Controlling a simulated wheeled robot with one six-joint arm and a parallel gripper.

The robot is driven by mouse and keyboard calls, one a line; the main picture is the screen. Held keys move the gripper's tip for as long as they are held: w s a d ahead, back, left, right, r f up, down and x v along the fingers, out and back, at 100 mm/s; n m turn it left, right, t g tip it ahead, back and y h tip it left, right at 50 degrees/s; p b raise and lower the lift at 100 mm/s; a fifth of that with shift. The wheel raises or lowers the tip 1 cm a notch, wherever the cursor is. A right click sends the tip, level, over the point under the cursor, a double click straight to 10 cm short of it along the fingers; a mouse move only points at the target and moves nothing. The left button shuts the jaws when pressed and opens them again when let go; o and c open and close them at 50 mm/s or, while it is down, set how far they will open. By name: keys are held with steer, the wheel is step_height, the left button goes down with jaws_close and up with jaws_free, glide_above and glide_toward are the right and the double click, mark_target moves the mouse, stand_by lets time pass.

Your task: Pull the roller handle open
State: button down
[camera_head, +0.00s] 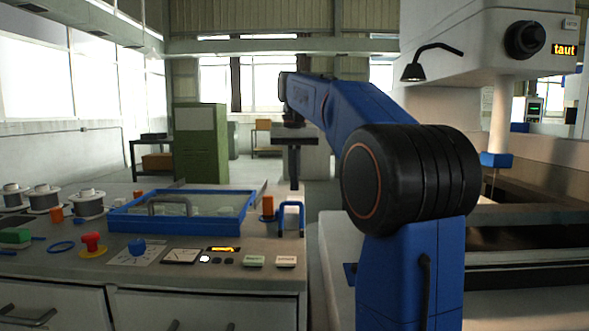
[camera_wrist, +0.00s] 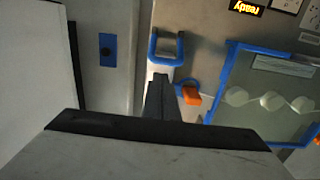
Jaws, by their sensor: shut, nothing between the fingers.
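A blue U-shaped handle (camera_head: 302,220) stands at the right end of the grey bench, around a small whitish piece. I take it for the roller handle, though no label shows. In the wrist view the same blue handle (camera_wrist: 153,48) lies just beyond my fingertips. My gripper (camera_head: 294,186) points down over the bench's right end, above and close to the handle. The fingers (camera_wrist: 160,80) are shut together with nothing between them. A gap seems to separate them from the handle, but its depth is hard to judge.
An orange piece on a blue ring (camera_wrist: 191,95) sits right beside the fingers. A blue-framed glass lid (camera_head: 183,231) with a grey handle lies left. Spools (camera_head: 88,205) and small parts cover the bench's left. A large machine (camera_head: 530,250) stands right, its display (camera_head: 564,49) reading "taut".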

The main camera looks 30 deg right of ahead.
steer(key=shift+f, duration=2.1)
steer(key=shift+s+a, duration=0.1)
steer(key=shift+s+a+r+t, duration=0.1)
steer(key=shift+s+r+t, duration=0.05)
steer(key=shift+t, duration=0.15)
